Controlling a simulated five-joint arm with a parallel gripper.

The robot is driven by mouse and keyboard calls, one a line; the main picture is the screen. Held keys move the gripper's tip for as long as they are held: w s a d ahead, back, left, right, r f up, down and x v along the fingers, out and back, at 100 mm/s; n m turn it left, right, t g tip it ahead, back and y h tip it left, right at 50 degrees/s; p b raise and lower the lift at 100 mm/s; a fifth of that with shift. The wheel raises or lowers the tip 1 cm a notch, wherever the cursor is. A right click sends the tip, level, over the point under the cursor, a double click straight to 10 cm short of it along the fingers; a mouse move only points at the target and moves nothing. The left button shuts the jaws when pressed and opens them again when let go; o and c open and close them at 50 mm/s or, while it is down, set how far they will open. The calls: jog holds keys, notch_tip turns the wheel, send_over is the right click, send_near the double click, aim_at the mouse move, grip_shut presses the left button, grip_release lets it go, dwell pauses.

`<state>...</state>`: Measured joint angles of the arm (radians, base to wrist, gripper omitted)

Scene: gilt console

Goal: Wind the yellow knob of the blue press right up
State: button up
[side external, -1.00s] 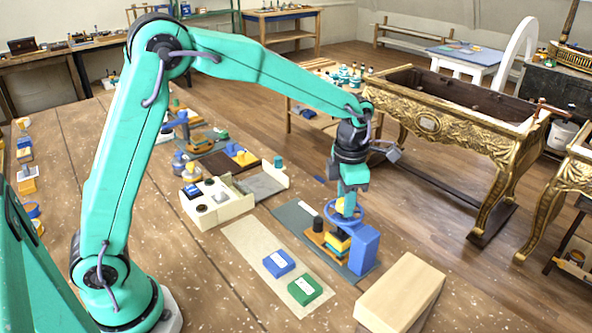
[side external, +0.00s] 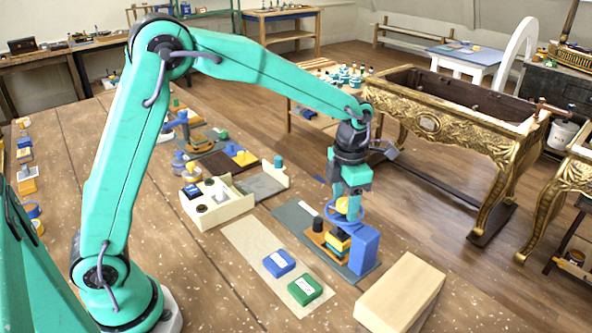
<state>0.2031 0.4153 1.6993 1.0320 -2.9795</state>
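The blue press (side external: 364,249) stands on a dark grey mat, with a blue handwheel (side external: 331,217) on top. The yellow knob (side external: 342,205) shows at the wheel, just under my gripper (side external: 346,203). My gripper points down and its teal fingers are right at the knob, one partly covering it. I cannot tell whether they are clamped on it or only around it. Under the wheel sit a yellow and teal stack (side external: 338,246) and an orange part with a black knob (side external: 318,224). The press's inner parts are partly hidden.
A wooden block (side external: 400,292) lies right of the press. A blue box (side external: 279,263) and a green box (side external: 305,289) lie on a pale strip in front. A cream tray (side external: 232,209) with small items stands behind left. Gilt console frames (side external: 440,125) stand beyond the table.

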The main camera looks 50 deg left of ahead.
aim_at(345, 201)
jog(key=shift+r, duration=0.15)
jog(key=shift+r, duration=3.85)
